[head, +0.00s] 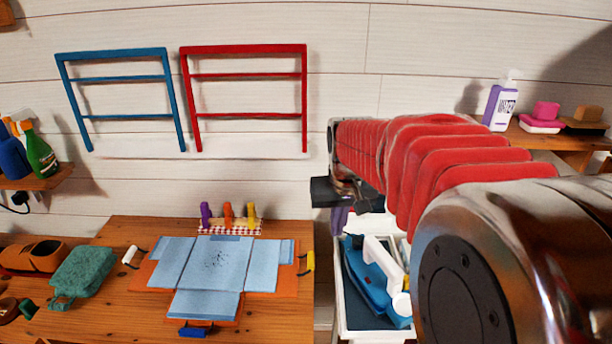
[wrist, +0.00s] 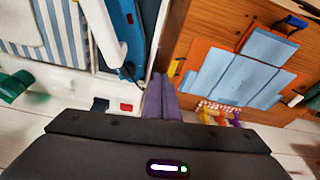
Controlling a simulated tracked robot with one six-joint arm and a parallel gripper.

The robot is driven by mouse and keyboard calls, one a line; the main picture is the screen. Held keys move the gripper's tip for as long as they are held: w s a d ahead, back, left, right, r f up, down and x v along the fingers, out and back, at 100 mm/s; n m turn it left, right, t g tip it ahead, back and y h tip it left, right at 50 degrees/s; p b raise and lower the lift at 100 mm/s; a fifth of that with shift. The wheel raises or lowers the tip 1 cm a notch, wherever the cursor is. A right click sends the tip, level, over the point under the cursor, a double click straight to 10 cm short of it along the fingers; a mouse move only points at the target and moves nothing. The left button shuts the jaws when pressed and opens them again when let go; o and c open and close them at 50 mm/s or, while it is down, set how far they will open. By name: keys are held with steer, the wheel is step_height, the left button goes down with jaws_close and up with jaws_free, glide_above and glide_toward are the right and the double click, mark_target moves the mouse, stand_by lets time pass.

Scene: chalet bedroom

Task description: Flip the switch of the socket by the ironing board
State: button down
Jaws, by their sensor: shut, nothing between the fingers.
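In the wrist view, a pale wall socket shows a red switch (wrist: 126,107), with a dark plug or block (wrist: 99,104) beside it. The blue-and-white striped ironing board (wrist: 60,25) is at the upper left of that view. My gripper (wrist: 159,82) has purple fingers closed together with nothing between them. In that picture the fingers are just right of the red switch; I cannot tell whether they touch the socket. In the head view, my gripper (head: 340,220) points down in front of the wall, partly hidden by my wrist, and I cannot make out the socket clearly.
A blue iron with a white handle (head: 375,280) lies in a white-edged tray (head: 341,300) below my gripper. A wooden table (head: 285,323) on the left holds a folding board (head: 212,262) and colored pegs (head: 228,214). A shelf (head: 560,143) is at right.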

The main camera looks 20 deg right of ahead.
steer(key=w+d+r+m, duration=0.1)
steer(key=w+d+r, duration=0.2)
steer(key=w+d, duration=1.1)
steer(key=shift+w+d+t+h, duration=0.2)
steer(key=shift+d+t+h, duration=0.15)
steer(key=shift+d, duration=0.8)
steer(key=shift+f, duration=0.15)
steer(key=x, duration=0.8)
steer(key=s+x, duration=0.1)
steer(key=x, duration=0.3)
steer(key=shift+w+f, duration=0.1)
steer(key=shift+f, duration=0.9)
